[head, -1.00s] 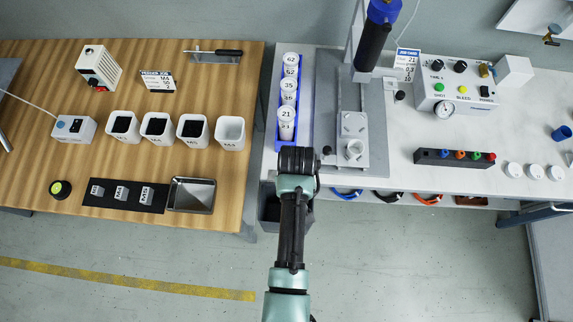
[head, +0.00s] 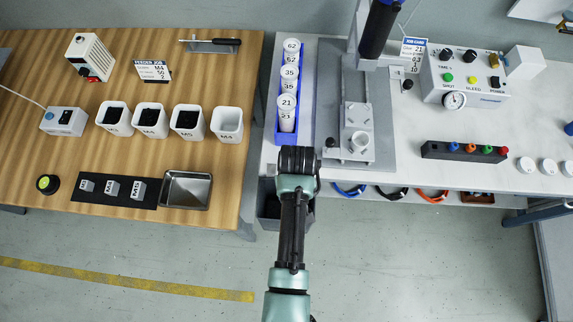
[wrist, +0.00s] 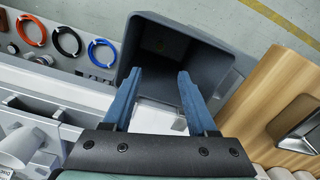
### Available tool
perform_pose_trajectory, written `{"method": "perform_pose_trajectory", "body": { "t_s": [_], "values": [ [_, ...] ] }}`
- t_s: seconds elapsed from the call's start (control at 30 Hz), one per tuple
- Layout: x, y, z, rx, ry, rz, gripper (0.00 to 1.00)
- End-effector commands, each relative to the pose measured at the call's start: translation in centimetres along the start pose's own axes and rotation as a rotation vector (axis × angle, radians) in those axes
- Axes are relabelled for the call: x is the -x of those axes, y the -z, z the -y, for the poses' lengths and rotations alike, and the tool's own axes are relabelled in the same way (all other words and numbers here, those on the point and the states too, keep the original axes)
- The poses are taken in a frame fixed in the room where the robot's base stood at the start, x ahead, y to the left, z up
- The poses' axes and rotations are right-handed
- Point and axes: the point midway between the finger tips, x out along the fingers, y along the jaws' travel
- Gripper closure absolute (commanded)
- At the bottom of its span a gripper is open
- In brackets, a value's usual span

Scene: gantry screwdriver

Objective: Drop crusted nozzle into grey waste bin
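The grey waste bin (wrist: 150,55) shows in the wrist view, its dark opening ahead of my fingers. In the head view the bin (head: 268,212) stands below the bench edge, partly hidden behind my arm. My gripper (wrist: 160,84) has its two blue fingers spread apart, with nothing visible held between them. They overlap the bin's near side in the wrist view; I cannot tell how far above it they are. In the head view my gripper (head: 298,160) points away and its fingertips are hidden. I cannot make out the crusted nozzle; a faint brownish spot shows inside the dark bin.
A wooden table (head: 235,130) with white cups and a metal tray (head: 186,190) is on the left. A white bench (head: 410,175) with a blue rack (head: 277,125), press stand (head: 356,120) and black nozzle holder (head: 464,152) is on the right. Floor in front is clear.

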Motion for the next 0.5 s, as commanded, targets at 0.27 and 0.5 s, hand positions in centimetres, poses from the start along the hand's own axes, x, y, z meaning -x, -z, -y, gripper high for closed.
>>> {"method": "perform_pose_trajectory", "body": {
  "t_s": [0.27,0.5],
  "values": [
    [0.3,0.0,0.0,0.000,0.000,-0.001,0.42],
    [4.1,0.1,0.0,0.000,-0.001,-0.005,0.42]
  ]
}}
